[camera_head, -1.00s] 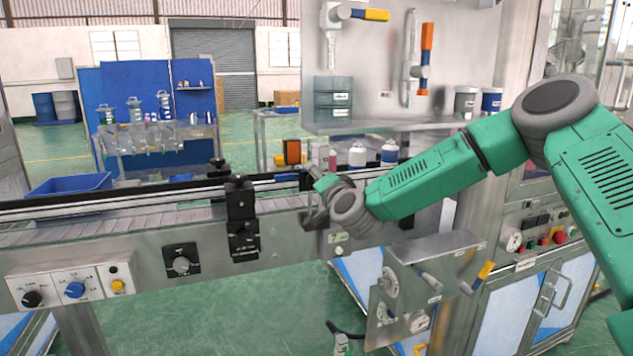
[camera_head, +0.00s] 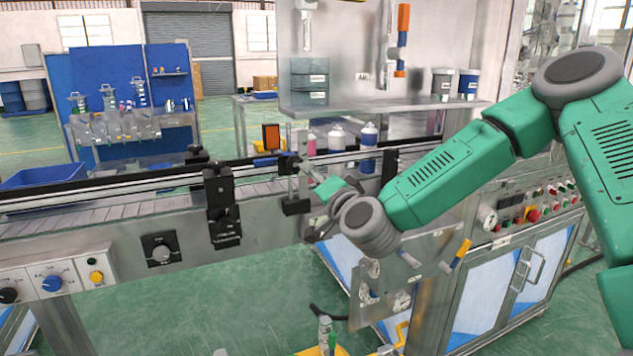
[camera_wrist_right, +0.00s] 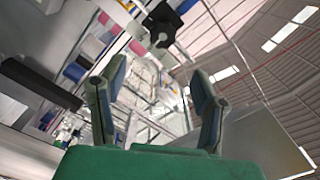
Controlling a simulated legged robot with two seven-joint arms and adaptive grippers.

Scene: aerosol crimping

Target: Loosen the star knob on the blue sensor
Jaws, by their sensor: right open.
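My right gripper (camera_head: 316,180) is at the conveyor's front rail, right of a black clamp bracket, and partly hidden by its own wrist in the head view. In the right wrist view the gripper (camera_wrist_right: 158,90) is open, with nothing between its two fingers. A black star-shaped knob (camera_wrist_right: 163,22) shows beyond the fingertips, near the top of that view, apart from them. A small blue part (camera_wrist_right: 185,6) sits beside the knob; it may be the blue sensor, but most of it is cut off. I cannot clearly pick out the knob in the head view. My left gripper is not in view.
The conveyor (camera_head: 110,212) runs across the left, with a black clamp bracket (camera_head: 222,205) on its front. An orange-faced device (camera_head: 271,137) and bottles (camera_head: 336,138) stand behind the rail. A metal panel with handles (camera_head: 400,278) hangs below my right forearm.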

